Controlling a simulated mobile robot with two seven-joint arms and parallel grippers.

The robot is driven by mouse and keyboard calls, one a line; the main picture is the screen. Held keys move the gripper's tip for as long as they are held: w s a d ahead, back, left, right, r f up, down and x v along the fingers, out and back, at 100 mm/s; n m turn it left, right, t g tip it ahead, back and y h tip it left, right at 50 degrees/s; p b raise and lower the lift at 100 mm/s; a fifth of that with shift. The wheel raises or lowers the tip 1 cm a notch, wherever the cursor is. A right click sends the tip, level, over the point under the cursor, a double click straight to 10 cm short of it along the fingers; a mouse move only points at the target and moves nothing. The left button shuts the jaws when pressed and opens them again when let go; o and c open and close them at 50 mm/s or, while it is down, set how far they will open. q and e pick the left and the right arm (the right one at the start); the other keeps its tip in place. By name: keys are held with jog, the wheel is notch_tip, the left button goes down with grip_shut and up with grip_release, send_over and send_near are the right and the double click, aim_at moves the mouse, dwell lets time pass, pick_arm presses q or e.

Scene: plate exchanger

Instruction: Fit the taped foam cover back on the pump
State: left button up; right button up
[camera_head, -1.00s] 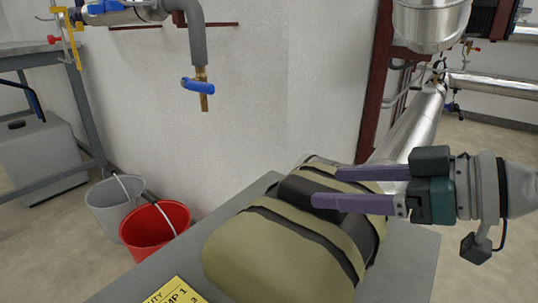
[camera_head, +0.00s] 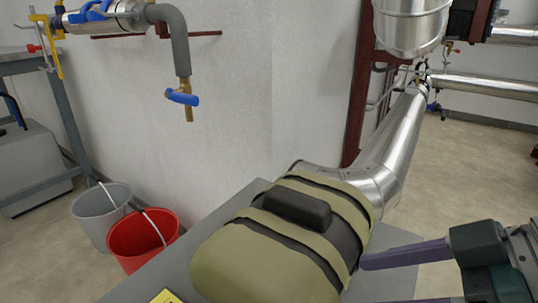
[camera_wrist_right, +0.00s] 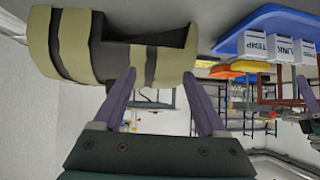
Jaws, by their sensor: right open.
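The foam cover (camera_head: 265,270) is an olive, rounded shell with dark tape bands and a raised black block (camera_head: 297,208) on top. It lies over the grey plinth, against the end of the silver pipe; the pump under it is hidden. In the right wrist view the cover (camera_wrist_right: 72,45) fills the upper left, beyond the fingers. My right gripper (camera_head: 368,283) is open and empty, just right of the cover's near right side. Its lower finger is partly cut off by the picture edge. Whether a fingertip touches the cover, I cannot tell. My left gripper is not in view.
The grey plinth (camera_head: 225,222) carries a yellow label (camera_head: 166,297). A silver pipe (camera_head: 395,150) rises behind the cover. A red bucket (camera_head: 128,240) and a grey bucket (camera_head: 88,222) stand left. A blue-handled tap (camera_head: 182,97) hangs above. Floor to the right is free.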

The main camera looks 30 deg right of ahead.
jog(key=s+a+f+g+h, duration=0.2)
jog(key=a, duration=0.1)
jog(key=s+a+f+m+g, duration=0.1)
jog(key=a, duration=0.1)
jog(key=shift+s+a+f+h, duration=0.1)
jog(key=shift+s+f+h, duration=0.1)
jog(key=shift+f+h, duration=0.2)
jog(key=shift+s+a+r+m+g+h, duration=0.15)
jog(key=shift+s+r+m+g+h, duration=0.1)
jog(key=shift+m+g+h, duration=0.15)
jog(key=shift+s+a+r+m+g+h, duration=0.1)
jog(key=shift+s+m+g+h, duration=0.2)
jog(key=shift+g+h, duration=0.15)
jog(key=shift+s+r+m+g+h, duration=0.25)
jog(key=shift+s+m+g, duration=0.15)
jog(key=shift+g, duration=0.05)
jog(key=shift+d, duration=0.1)
